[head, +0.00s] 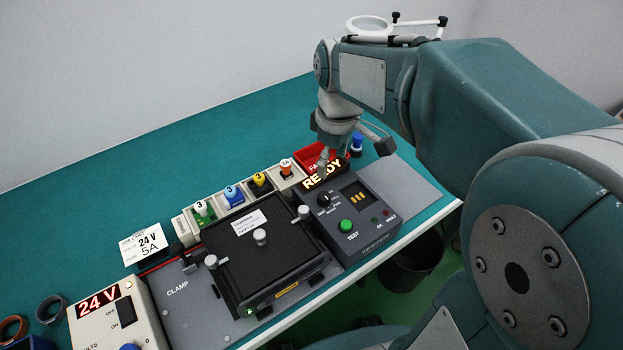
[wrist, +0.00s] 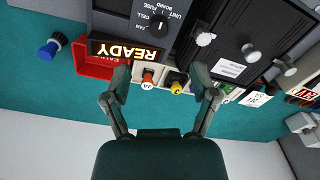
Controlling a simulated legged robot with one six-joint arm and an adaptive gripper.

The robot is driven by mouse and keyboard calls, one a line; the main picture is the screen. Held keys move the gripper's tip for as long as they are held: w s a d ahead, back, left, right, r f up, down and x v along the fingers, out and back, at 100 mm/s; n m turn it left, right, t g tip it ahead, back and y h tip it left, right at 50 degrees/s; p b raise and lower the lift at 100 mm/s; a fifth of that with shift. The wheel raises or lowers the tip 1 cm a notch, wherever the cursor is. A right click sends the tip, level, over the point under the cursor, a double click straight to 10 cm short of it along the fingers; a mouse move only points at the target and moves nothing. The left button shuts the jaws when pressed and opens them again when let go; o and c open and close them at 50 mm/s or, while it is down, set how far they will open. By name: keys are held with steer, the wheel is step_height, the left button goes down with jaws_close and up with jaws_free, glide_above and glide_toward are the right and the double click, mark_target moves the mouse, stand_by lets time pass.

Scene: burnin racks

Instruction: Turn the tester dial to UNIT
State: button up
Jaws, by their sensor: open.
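The tester (head: 356,222) is a dark grey box with a lit READY display (head: 322,177), a green TEST button (head: 346,225) and a small window. Its dial (head: 324,200) is a small black knob near the top left. In the wrist view the dial (wrist: 160,23) shows upside down, ringed by the labels UNIT, BOARD, FUSE, CELL and FAN. Its pointer setting is too small to tell. My gripper (wrist: 161,82) is open and empty, its fingers spread over the fuse row, apart from the dial. In the head view my gripper (head: 323,165) hangs just behind the READY display.
A red bin (head: 310,153) and a blue knobbed piece (head: 356,143) stand behind the tester. Several coloured fuses sit in holders (head: 231,193) to the left. A black clamped unit (head: 255,255) lies left of the tester. A job card (head: 144,243) reads 24 V, 5A. The teal bench behind is clear.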

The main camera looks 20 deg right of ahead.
mark_target(325, 196)
steer(key=shift+n+g, duration=0.3)
steer(key=shift+n, duration=0.2)
steer(key=f, duration=0.7)
steer(key=w+f, duration=0.1)
steer(key=f, duration=0.3)
steer(key=shift+a+f, duration=0.3)
steer(key=shift+f, duration=0.05)
steer(key=shift+c, duration=0.3)
jaws_close()
